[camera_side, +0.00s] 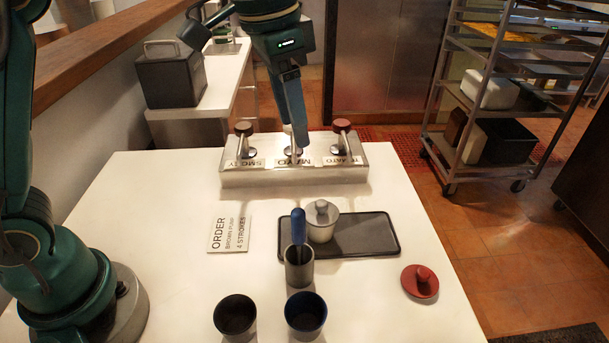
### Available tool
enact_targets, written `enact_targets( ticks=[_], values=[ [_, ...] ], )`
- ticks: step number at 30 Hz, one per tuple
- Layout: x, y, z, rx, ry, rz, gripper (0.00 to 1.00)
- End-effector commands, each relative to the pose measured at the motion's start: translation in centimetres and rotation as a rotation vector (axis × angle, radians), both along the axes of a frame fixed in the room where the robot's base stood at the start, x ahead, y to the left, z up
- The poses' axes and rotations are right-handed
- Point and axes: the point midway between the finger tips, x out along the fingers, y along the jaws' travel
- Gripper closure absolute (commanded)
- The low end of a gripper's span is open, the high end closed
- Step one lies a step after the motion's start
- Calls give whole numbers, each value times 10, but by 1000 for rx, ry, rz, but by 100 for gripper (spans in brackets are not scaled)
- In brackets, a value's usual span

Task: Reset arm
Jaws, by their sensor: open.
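My gripper (297,150) points down over the middle of the steel pump station (240,179) at the back of the white table. Its fingers stand in front of the middle pump, which they mostly hide. I see nothing held between them. The station has a brown-topped pump (243,129) on the left, over a label that seems to read "SMOKY", and a red-topped pump (341,126) on the right. An order card (230,234) on the table reads "BROWN PUMP 4 STROKES".
A dark tray (375,238) holds a lidded pot (322,220). A grey cup (299,268) with a blue-handled tool (298,228) stands in front. Two dark cups, left (235,317) and right (306,314), are near the front edge. A red lid (420,281) lies at right.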

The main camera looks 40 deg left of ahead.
Motion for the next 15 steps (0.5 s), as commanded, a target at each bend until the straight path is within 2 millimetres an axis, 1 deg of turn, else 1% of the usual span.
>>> enact_targets(
  ticks=[1,3,7,11,15],
  values=[
    [-10,7,10,-6,-28,24,41],
    [-24,15,20,-15,-62,54,41],
    [-51,28,29,-30,-121,117,41],
    [-79,39,30,-46,-180,183,41],
    [-110,48,18,-65,-237,258,41]
  ],
)
